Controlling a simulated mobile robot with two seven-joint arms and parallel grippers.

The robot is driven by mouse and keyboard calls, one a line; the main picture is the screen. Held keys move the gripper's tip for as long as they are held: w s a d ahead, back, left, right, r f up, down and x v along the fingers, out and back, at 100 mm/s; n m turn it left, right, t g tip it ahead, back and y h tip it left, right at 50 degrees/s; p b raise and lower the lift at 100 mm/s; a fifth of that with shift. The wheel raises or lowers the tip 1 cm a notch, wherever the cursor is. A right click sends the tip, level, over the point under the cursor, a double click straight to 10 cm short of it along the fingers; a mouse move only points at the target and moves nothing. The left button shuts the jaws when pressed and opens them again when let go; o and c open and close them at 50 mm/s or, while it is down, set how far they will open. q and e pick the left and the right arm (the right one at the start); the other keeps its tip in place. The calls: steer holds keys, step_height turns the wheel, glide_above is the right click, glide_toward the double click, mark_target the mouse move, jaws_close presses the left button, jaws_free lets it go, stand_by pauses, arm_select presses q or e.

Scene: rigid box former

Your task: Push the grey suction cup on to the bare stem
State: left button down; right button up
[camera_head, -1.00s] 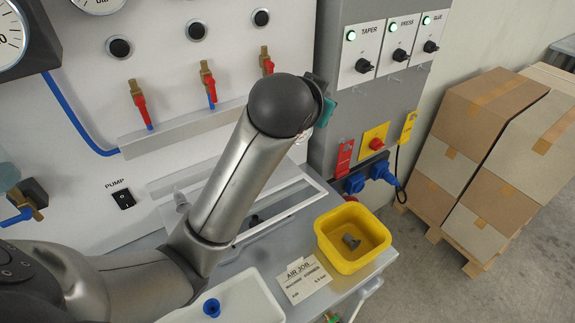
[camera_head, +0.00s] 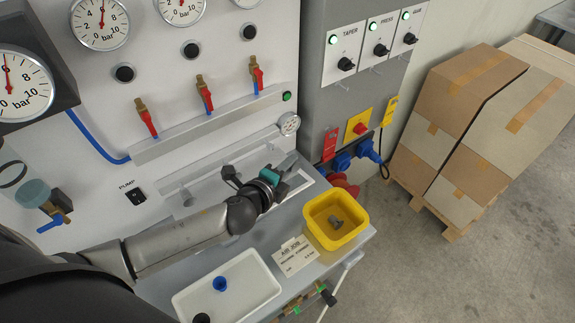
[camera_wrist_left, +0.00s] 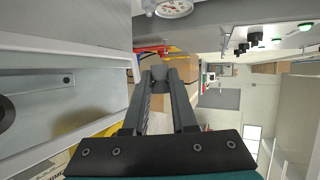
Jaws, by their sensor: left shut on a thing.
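My left gripper (camera_head: 291,163) is low over the machine's bench, left of the yellow bin. In the left wrist view its fingers (camera_wrist_left: 161,80) are closed on a small grey piece that looks like the grey suction cup (camera_wrist_left: 160,73), held at the fingertips. In the head view the held piece is too small to make out. A light grey fitting (camera_head: 187,197) stands in the recessed frame left of the gripper; I cannot tell whether it is the bare stem. A dark part (camera_head: 230,177) shows beside my wrist. My right gripper is not in view.
A yellow bin (camera_head: 312,210) holds a grey piece (camera_head: 336,221). A white tray (camera_head: 262,293) with a blue cup (camera_head: 219,284) lies in front. A label card (camera_head: 295,255) lies between them. Red-handled valves (camera_head: 204,96) line the panel; blue plugs (camera_head: 343,160) stick out at right.

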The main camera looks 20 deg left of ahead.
arm_select(q)
steer(key=shift+s+f+m, duration=0.4)
steer(key=shift+s+f, duration=0.05)
steer(key=shift+f, duration=0.05)
steer(key=shift+w+a+b, duration=0.15)
steer(key=shift+w+a, duration=0.3)
steer(key=shift+a, duration=0.3)
steer(key=shift+w+a+b, duration=0.15)
steer(key=shift+w+a, duration=0.25)
steer(key=shift+a, duration=0.3)
steer(key=shift+w+a+b, duration=0.15)
steer(key=shift+w+a, duration=0.3)
steer(key=shift+a, duration=0.3)
steer(key=shift+w+a, duration=0.15)
steer(key=shift+a, duration=0.1)
steer(key=shift+r+h, duration=0.1)
steer(key=shift+h, duration=0.3)
steer(key=shift+w+a, duration=0.2)
steer(key=shift+a, duration=0.35)
steer(key=c, duration=0.7)
jaws_free()
steer(key=shift+o, duration=0.2)
